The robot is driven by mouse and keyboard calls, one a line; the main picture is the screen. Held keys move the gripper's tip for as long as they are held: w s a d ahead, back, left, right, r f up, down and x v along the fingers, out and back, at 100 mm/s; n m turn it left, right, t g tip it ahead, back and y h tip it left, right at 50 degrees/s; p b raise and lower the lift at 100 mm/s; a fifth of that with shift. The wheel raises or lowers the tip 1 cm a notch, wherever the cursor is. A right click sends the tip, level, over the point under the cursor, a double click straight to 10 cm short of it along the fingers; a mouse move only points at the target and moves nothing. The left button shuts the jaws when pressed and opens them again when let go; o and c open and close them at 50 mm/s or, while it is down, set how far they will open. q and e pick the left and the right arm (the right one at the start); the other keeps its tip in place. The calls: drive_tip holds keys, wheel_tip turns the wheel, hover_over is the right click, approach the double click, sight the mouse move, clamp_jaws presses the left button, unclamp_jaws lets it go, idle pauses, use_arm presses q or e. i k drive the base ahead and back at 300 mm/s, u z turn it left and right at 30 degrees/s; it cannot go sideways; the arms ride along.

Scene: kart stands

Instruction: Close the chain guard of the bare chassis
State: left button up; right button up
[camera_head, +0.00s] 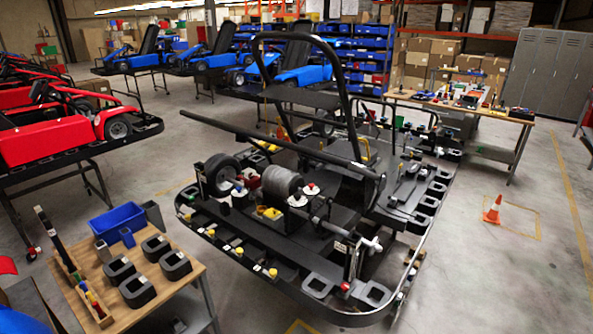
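The bare chassis (262,237) stands in the middle, a black kart frame with no body panels and a tall black roll hoop (346,82). A grey cylindrical engine part (282,182) sits at its near end, with a wheel (221,174) to its left and a pale axle end (366,243) to its right. A long black bar (262,138) slants over the chassis. I cannot tell which black part is the chain guard, or whether it stands open. Neither of my grippers shows.
A wooden bench (190,289) with black holders and a blue bin (118,219) stands at the near left. Red karts (55,138) are at left, blue karts behind. A tool table (463,103) stands at the back right. An orange cone (492,210) marks otherwise clear floor at right.

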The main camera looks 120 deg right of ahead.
sight(356, 191)
drive_tip(key=u, duration=0.25)
drive_tip(key=k, duration=2.75)
drive_tip(key=z, duration=3.35)
drive_tip(key=i, duration=0.55)
drive_tip(key=u, duration=0.55)
drive_tip(key=k, duration=0.15)
drive_tip(key=z, duration=0.25)
